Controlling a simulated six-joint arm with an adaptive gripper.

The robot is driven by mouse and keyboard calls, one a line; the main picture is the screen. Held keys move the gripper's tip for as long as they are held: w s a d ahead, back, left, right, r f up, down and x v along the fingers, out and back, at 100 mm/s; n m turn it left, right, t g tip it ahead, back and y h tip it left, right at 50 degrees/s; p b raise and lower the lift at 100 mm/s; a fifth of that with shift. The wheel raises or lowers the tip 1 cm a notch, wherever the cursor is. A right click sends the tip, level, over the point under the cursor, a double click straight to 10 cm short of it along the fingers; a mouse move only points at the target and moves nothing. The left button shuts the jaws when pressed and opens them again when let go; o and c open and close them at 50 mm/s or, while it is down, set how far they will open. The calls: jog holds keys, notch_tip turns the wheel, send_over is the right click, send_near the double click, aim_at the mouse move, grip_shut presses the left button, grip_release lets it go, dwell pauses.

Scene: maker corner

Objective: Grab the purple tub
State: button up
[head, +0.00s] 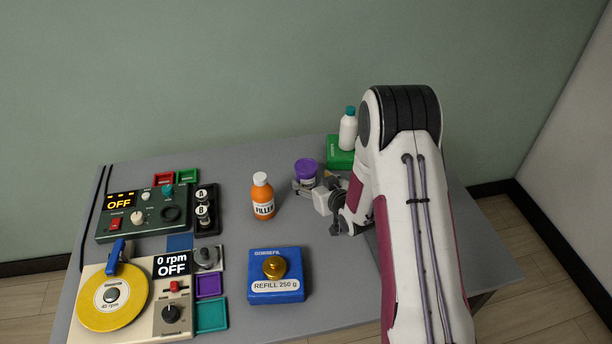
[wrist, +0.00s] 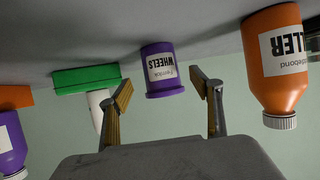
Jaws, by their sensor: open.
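The purple tub (head: 306,168) stands upright on the grey table, right of the orange filler bottle. In the wrist view, which is upside down, the tub (wrist: 164,80) has a white label reading "WHEELS". My gripper (head: 308,187) is low beside the tub, on its near side in the head view. In the wrist view my gripper (wrist: 160,86) is open, with one finger on each side of the tub's image and visible gaps. No contact shows. How far the fingertips reach around the tub is hard to tell.
The orange filler bottle (head: 263,198) stands close to the left. A white bottle (head: 348,130) stands on a green box (head: 338,155) behind. A purple bottle (wrist: 10,140) shows at the wrist view's edge. A blue refill box (head: 276,287) and machines fill the table's front and left.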

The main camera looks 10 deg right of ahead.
aim_at(310, 178)
jog(key=shift+w, duration=0.1)
jog(key=shift+w+a+f, duration=0.2)
jog(key=shift+w+a, duration=0.05)
jog(key=shift+w, duration=0.5)
jog(key=shift+w+a+f, duration=0.15)
jog(key=shift+w+a, duration=0.1)
jog(key=shift+w, duration=0.5)
jog(key=shift+x, duration=0.95)
jog(key=c, duration=1.5)
